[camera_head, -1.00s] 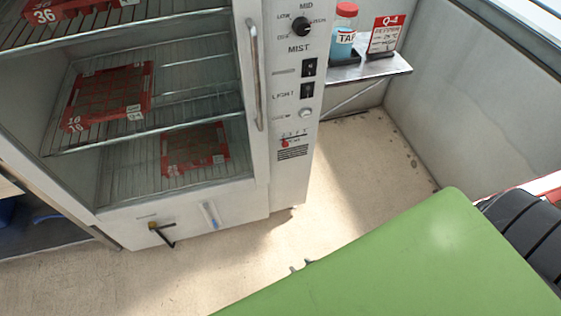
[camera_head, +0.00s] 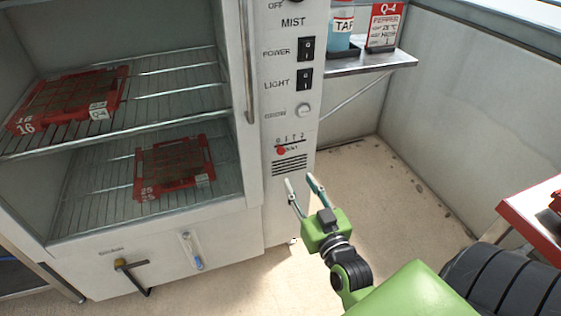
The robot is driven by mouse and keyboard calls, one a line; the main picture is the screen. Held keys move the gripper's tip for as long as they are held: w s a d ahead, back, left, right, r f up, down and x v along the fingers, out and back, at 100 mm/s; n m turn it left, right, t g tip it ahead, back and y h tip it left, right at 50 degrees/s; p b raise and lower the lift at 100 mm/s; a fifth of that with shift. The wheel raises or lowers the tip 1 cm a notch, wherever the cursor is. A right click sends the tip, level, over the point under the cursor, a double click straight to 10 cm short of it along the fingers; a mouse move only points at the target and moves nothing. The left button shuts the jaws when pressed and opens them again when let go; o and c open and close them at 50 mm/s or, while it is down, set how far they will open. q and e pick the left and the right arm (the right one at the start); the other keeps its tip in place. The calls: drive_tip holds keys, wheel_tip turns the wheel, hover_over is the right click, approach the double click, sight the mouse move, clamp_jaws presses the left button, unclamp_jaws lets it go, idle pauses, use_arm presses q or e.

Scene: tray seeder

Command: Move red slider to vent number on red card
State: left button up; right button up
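The red slider (camera_head: 281,150) is a small red knob at the left end of its numbered scale, above the black vent slots (camera_head: 289,165) on the cabinet's control panel. The red card (camera_head: 385,27) stands on the side shelf at the top right. It reads Q-4 and PEPPER, with smaller lines below; its vent line is too small to read surely. My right gripper (camera_head: 301,184) is open and empty, its two fingers pointing up at the panel just below the vent slots, apart from the slider. My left gripper is out of view.
The white cabinet is open at the left, with red trays (camera_head: 174,167) on wire racks. Power switch (camera_head: 306,48), light switch (camera_head: 304,79) and grow knob (camera_head: 303,110) sit above the slider. The metal shelf (camera_head: 372,62) juts out right of the panel, bearing a bottle (camera_head: 341,31).

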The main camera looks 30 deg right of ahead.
drive_tip(key=b, duration=0.1)
approach(282, 152)
drive_tip(key=w, duration=0.3)
drive_tip(key=x, duration=0.3)
drive_tip(key=b+x, duration=0.1)
drive_tip(key=x, duration=0.1)
drive_tip(key=shift+d, duration=0.35)
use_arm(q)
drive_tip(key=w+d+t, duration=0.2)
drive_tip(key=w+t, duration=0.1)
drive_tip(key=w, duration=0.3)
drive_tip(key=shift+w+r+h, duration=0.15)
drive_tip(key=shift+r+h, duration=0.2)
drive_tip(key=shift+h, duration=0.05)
use_arm(e)
drive_tip(key=shift+w+d+r, duration=0.1)
drive_tip(key=shift+w, duration=0.35)
clamp_jaws()
